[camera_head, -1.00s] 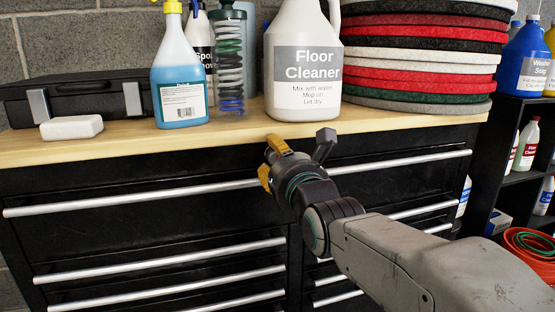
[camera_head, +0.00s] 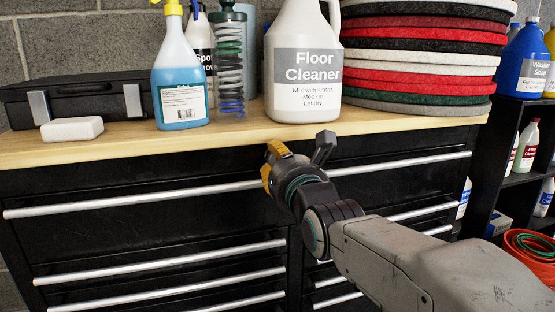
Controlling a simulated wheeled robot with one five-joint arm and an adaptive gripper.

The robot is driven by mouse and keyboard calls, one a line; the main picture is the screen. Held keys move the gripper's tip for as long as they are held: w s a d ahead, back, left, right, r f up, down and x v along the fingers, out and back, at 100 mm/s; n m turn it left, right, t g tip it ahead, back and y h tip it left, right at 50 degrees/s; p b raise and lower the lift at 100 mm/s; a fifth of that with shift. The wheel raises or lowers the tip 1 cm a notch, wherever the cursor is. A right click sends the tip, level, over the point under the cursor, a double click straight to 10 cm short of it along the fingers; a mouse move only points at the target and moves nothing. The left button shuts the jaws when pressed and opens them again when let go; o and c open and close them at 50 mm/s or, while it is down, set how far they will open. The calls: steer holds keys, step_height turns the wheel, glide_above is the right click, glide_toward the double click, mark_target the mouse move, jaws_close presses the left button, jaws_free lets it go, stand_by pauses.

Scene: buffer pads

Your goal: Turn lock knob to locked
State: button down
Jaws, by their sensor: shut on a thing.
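My gripper (camera_head: 270,166) has yellow fingers and is at the front of the black tool cabinet (camera_head: 130,240), just below the wooden top's front edge. It is shut, with its fingers against the upper part of the cabinet front. The lock knob is hidden behind the fingers and wrist, so I cannot see which way it is turned. My arm reaches in from the lower right.
On the wooden top (camera_head: 70,150) stand a blue spray bottle (camera_head: 181,85), a floor cleaner jug (camera_head: 303,70), a stack of round pads (camera_head: 420,55) and a white block (camera_head: 72,129). Long silver drawer handles (camera_head: 130,201) cross the cabinet. A dark shelf is at right.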

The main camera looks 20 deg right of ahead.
steer(key=shift+r+m, duration=0.3)
steer(key=shift+d+m, duration=0.1)
steer(key=shift+m, duration=2.5)
steer(key=c, duration=1.4)
jaws_free()
steer(key=shift+o, duration=1.3)
steer(key=shift+f, duration=0.15)
steer(key=s, duration=0.7)
steer(key=shift+s, duration=0.2)
